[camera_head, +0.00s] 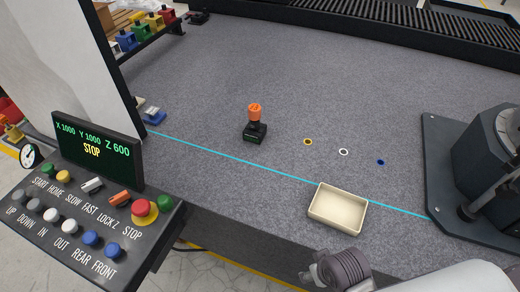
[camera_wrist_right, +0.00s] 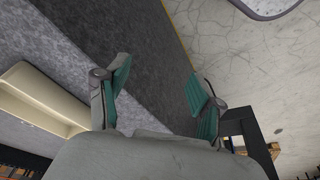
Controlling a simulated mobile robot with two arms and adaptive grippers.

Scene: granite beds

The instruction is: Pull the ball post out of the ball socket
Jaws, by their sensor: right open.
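The ball post (camera_head: 254,112), with an orange top and a dark stem, stands upright on the granite bed. Its lower end sits in the ball socket (camera_head: 255,136), a dark block near the middle of the head view. My right gripper (camera_wrist_right: 158,76) is open and empty, with green pads on both fingers. It is beside the cream tray and well away from the post. In the head view only part of my right arm's end shows at the bottom edge. The post is not in the wrist view. My left gripper is not in view.
The cream tray (camera_head: 317,209) lies empty near the front edge by a cyan line. Yellow (camera_head: 308,142), white (camera_head: 344,152) and blue (camera_head: 381,162) rings lie right of the socket. A control panel (camera_head: 95,215) stands at left, a dark machine (camera_head: 490,160) at right.

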